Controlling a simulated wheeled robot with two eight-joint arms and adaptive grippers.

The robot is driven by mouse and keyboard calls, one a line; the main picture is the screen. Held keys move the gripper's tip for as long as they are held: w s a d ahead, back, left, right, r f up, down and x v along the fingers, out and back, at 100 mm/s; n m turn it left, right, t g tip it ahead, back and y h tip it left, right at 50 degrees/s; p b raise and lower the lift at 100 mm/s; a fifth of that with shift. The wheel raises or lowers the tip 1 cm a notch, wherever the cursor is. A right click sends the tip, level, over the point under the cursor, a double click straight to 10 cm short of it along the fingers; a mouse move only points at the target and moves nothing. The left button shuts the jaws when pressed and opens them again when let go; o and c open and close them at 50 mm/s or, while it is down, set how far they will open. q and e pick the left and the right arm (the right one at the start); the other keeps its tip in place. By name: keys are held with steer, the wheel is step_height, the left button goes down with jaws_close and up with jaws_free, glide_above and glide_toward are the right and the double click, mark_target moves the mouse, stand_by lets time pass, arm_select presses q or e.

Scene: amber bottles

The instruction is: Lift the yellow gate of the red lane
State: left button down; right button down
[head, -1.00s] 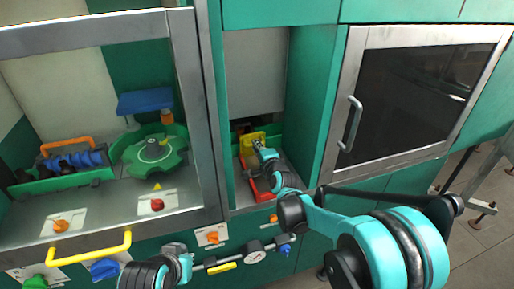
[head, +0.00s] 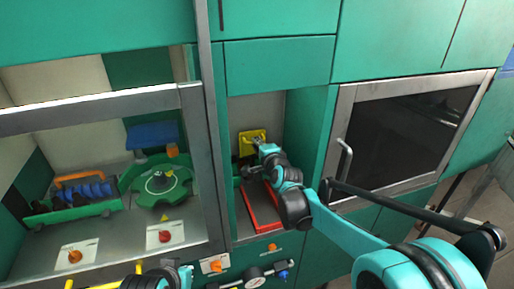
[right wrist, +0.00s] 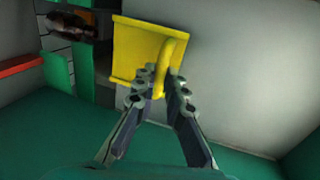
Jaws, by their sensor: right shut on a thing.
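The yellow gate (head: 244,149) is up in the narrow bay, clear above the red lane (head: 250,222). In the right wrist view the gate (right wrist: 130,50) is a yellow plate with a looped handle (right wrist: 176,50). My right gripper (head: 257,144) is at its front side, and its fingers (right wrist: 160,84) close around the lower part of the handle. My left arm's end (head: 165,276) is low at the bottom edge, partly cut off. Its fingers cannot be made out.
Left of the bay, behind a grey-framed window, stand a green round turntable (head: 160,187) and a green tray (head: 75,213) with blue coils. Green walls (head: 308,130) bound the bay closely. A dark-windowed door (head: 405,130) is at the right. A gauge (head: 255,273) and knobs are below.

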steer(key=shift+w+r, duration=0.1)
steer(key=shift+r, duration=0.2)
steer(key=c, duration=1.6)
jaws_free()
steer(key=shift+o, duration=0.2)
steer(key=v, duration=1.2)
steer(key=shift+f, duration=0.15)
